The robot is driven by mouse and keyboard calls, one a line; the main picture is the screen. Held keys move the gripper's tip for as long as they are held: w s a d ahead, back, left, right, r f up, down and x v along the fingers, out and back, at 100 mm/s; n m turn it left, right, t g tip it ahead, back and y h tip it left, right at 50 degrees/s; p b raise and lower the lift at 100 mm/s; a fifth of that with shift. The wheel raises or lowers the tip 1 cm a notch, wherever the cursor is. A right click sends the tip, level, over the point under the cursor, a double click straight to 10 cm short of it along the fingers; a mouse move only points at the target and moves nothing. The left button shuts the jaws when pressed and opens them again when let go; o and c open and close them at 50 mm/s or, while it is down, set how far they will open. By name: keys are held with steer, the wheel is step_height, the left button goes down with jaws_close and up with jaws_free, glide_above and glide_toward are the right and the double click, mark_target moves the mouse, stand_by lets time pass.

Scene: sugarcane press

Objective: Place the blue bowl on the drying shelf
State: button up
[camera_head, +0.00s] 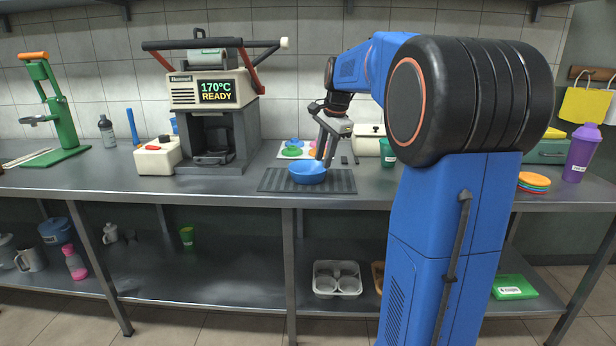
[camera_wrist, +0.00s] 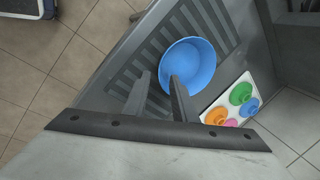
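The blue bowl (camera_head: 307,173) sits upright on a dark ribbed mat (camera_head: 342,184) on the steel counter. It also shows in the wrist view (camera_wrist: 192,58), with its open top facing the camera. My gripper (camera_head: 324,153) points down at the bowl's right side in the head view. In the wrist view its two fingers (camera_wrist: 159,84) are apart: one overlaps the bowl's near edge, the other is just outside it. I cannot tell whether they touch the bowl. A lower shelf (camera_head: 215,286) runs under the counter; which surface is the drying shelf is unclear.
A press (camera_head: 212,95) reading 170°C READY stands behind left. A white tray of coloured rounds (camera_wrist: 233,100) lies close behind the bowl. A metal tin (camera_head: 337,279) is on the lower shelf. A purple cup (camera_head: 581,152) and stacked coloured discs (camera_head: 534,181) are at right.

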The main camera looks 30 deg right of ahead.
mark_target(319, 174)
steer(key=shift+x, duration=3.8)
steer(key=shift+r, duration=0.1)
jaws_close()
